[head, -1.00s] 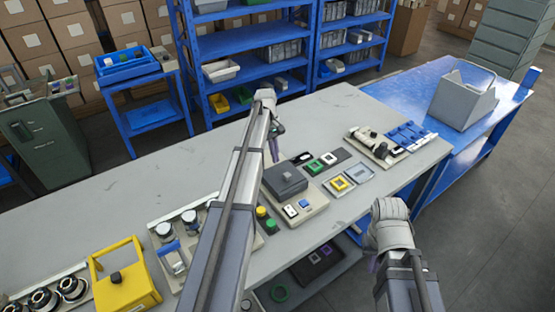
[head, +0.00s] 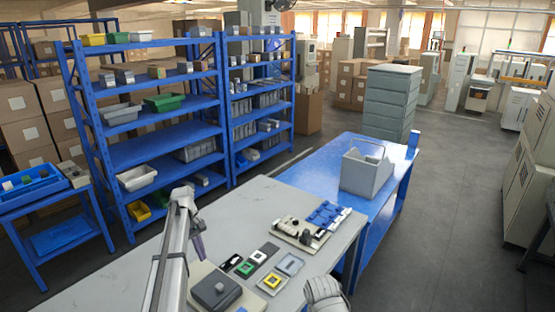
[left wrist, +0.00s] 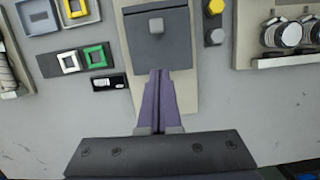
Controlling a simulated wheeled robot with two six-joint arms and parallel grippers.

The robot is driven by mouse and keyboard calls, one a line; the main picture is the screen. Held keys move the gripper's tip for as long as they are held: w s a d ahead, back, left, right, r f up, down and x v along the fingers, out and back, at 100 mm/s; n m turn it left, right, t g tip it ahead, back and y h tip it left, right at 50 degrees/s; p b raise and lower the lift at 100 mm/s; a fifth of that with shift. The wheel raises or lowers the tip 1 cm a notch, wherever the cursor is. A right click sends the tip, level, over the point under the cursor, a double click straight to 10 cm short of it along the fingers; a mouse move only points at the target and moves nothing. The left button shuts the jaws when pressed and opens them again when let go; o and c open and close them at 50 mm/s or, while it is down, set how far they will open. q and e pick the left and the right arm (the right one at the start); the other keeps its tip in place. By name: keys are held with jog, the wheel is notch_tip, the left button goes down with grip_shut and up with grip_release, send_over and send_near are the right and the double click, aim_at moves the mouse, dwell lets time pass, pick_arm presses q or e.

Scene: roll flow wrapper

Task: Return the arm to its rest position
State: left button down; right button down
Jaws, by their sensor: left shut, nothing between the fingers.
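My left gripper (head: 198,248) hangs over the grey workbench (head: 110,283), its purple fingers pointing down. In the left wrist view the purple fingers (left wrist: 159,85) are together and hold nothing. In that view their tips overlap the near edge of a dark grey box with a square knob (left wrist: 155,40), on a beige base. I cannot tell the height of the tips above it. The same box (head: 215,288) shows near the bottom of the head view. Part of my right arm shows at the bottom of the head view; its gripper is out of sight.
Green-framed (head: 246,268) and yellow-framed (head: 271,280) squares lie right of the left gripper. A fixture with blue parts (head: 325,214) stands farther back. A grey open bin (head: 368,172) sits on the blue table. Blue shelves (head: 150,150) stand behind the bench.

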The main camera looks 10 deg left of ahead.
pick_arm(q)
jog(key=s+d+f+m+t+y, duration=0.1)
jog(key=s+d+m+y, duration=0.2)
jog(key=s+d+m, duration=1.2)
jog(key=s+d+b, duration=0.1)
jog(key=s+d, duration=1.2)
jog(key=d, duration=0.1)
jog(key=shift+d+f, duration=0.2)
jog(key=shift+d, duration=0.2)
